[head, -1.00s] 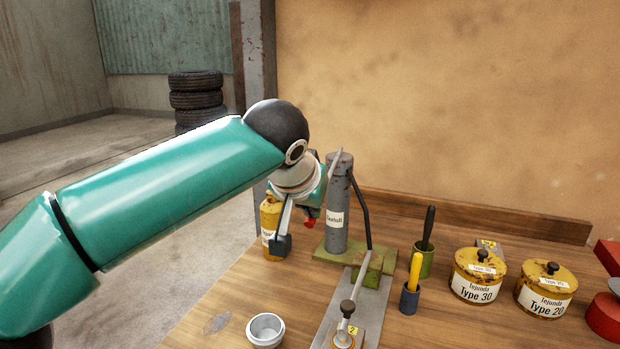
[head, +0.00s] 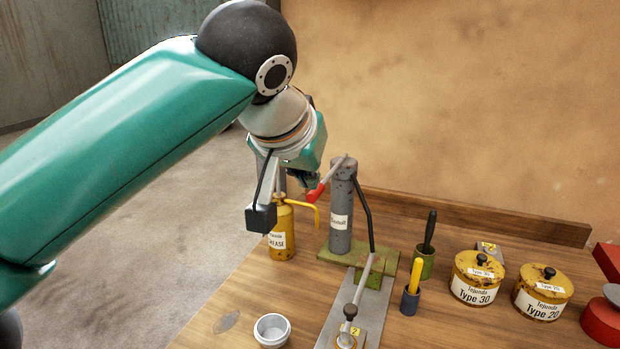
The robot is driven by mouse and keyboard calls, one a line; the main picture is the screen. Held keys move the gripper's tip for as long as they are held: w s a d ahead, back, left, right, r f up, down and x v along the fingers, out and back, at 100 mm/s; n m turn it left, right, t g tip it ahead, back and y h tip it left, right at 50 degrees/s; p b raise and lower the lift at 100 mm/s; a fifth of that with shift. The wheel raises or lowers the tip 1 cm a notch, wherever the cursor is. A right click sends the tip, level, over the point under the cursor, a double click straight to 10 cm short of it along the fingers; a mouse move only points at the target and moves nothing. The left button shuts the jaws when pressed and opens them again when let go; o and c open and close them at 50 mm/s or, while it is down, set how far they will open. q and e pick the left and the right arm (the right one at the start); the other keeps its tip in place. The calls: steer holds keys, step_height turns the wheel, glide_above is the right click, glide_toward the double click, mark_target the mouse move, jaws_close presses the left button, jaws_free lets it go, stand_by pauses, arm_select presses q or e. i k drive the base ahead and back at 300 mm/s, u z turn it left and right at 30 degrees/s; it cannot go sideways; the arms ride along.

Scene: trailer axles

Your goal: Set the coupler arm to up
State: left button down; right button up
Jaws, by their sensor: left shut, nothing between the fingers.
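A grey upright cylinder (head: 341,215) with a white label stands on a green base (head: 338,259) on the workbench. From its top a thin lever with a red grip (head: 316,192) slants down to the left; I take this to be the coupler arm. My left gripper (head: 310,181) is at the red grip, its dark fingers shut and empty, partly hidden by its own teal body. I cannot tell whether it touches the grip. A dark rod (head: 364,211) runs down the cylinder's right side. My right gripper is not in view.
A yellow grease can (head: 281,238) stands left of the cylinder. In front are a metal plate (head: 371,312) with a knobbed rod, and a small cup (head: 271,331). To the right are tool holders (head: 410,301), yellow pots (head: 477,280) and red parts (head: 603,318).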

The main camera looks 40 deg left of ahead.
mark_target(350, 310)
steer(key=k, duration=1)
